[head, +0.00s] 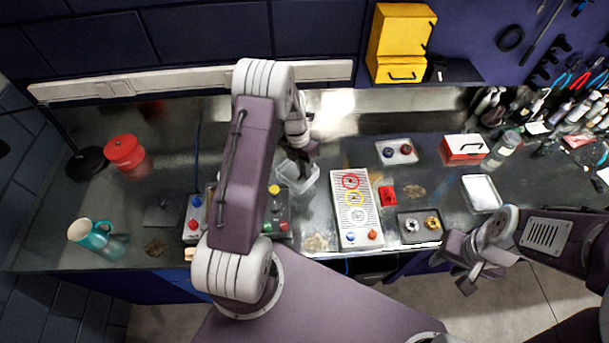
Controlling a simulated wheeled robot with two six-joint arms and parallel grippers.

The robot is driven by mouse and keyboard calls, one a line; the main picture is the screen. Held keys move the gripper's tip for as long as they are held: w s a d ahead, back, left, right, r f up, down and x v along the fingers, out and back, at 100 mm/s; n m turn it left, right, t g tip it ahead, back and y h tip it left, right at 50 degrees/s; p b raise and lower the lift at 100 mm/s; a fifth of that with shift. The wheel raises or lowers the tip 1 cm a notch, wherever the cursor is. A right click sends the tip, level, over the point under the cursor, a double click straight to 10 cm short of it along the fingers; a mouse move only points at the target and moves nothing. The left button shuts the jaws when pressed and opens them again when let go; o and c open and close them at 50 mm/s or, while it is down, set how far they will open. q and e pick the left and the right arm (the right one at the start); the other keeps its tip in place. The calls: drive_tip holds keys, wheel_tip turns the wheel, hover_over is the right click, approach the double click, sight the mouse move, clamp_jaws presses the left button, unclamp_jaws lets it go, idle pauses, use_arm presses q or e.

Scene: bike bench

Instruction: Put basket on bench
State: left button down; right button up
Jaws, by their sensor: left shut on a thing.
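The basket (290,181) is a small, pale, see-through open box near the middle of the bench (330,136). My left gripper (304,165) is shut on the basket's far right rim, and my forearm crosses in front of its left part. The basket looks roughly level and close to the bench top; I cannot tell whether it touches. My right gripper (458,272) hangs in front of the bench's front edge at the right, away from the basket. Its fingers are too unclear to tell open from shut.
A white panel (361,221) with coloured rings stands right of the basket. A control box (195,216) with buttons lies left, partly behind my arm. A teal mug (92,235), a red pot (122,150), a red box (463,148) and trays stand further out. Clear bench lies behind the basket.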

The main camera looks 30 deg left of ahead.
sight(304, 181)
use_arm(q)
wheel_tip(304, 181, down, 4)
drive_tip(key=shift+p, duration=0.6)
drive_tip(key=c, duration=1.5)
unclamp_jaws()
drive_tip(key=shift+c, duration=0.2)
wheel_tip(304, 181, up, 12)
drive_tip(key=a+b, duration=0.2)
drive_tip(key=b, duration=0.1)
drive_tip(key=shift+w, duration=0.2)
drive_tip(key=s+d+r+m, duration=0.1)
drive_tip(key=s+d+m, duration=0.2)
drive_tip(key=m, duration=0.8)
drive_tip(key=s+d+m+t+y, duration=0.1)
drive_tip(key=s+d+m, duration=0.2)
drive_tip(key=s+m, duration=0.5)
drive_tip(key=s+d+r+m, duration=0.1)
drive_tip(key=s+d+m, duration=0.3)
drive_tip(key=m, duration=1)
drive_tip(key=shift+s+r+t+y, duration=0.3)
drive_tip(key=shift+s+r+y, duration=0.1)
drive_tip(key=shift+s, duration=0.4)
